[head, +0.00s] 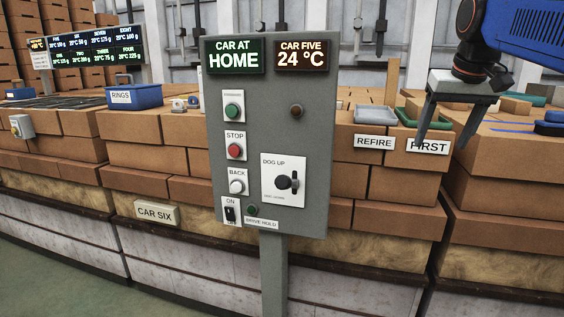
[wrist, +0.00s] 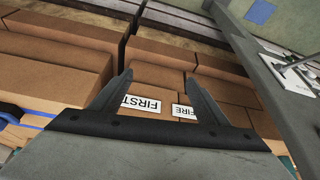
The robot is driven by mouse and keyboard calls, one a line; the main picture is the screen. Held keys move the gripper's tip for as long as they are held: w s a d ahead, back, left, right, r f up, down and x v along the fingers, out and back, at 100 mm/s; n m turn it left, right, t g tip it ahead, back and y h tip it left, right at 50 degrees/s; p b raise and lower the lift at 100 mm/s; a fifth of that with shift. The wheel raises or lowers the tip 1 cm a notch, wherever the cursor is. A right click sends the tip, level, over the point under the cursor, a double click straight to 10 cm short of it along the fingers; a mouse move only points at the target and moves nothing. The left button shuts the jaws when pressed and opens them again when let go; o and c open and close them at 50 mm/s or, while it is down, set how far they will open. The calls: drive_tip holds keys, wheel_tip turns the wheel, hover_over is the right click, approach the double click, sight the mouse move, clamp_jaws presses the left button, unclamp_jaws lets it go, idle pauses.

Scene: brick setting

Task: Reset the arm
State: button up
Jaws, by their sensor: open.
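My gripper (head: 446,130) hangs from my arm at the upper right in the head view, above the brick stack and near the FIRST label (head: 428,146). Its two fingers are spread apart with nothing between them. In the wrist view, my gripper (wrist: 158,88) points down at the brick front, with the FIRST label (wrist: 141,104) and part of the REFIRE label (wrist: 184,112) showing between the fingers. The arm is bent, and its upper links run out of the picture at the top right.
A grey control panel (head: 262,215) on a post stands left of my gripper, with buttons and a dial. It also shows at the right in the wrist view (wrist: 262,75). A blue RINGS bin (head: 135,96) sits at the left.

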drive_tip(key=s+a+f, duration=0.2)
drive_tip(key=s+f, duration=0.5)
drive_tip(key=f, duration=0.3)
drive_tip(key=s+a+f+n, duration=0.1)
drive_tip(key=s+a+f, duration=0.2)
drive_tip(key=s+f, duration=0.5)
drive_tip(key=s+a+f, duration=0.2)
drive_tip(key=s+f, duration=0.5)
drive_tip(key=f, duration=0.7)
drive_tip(key=shift+s+a+n+y, duration=0.2)
drive_tip(key=shift+s+n+y, duration=0.1)
drive_tip(key=shift+n+y, duration=0.1)
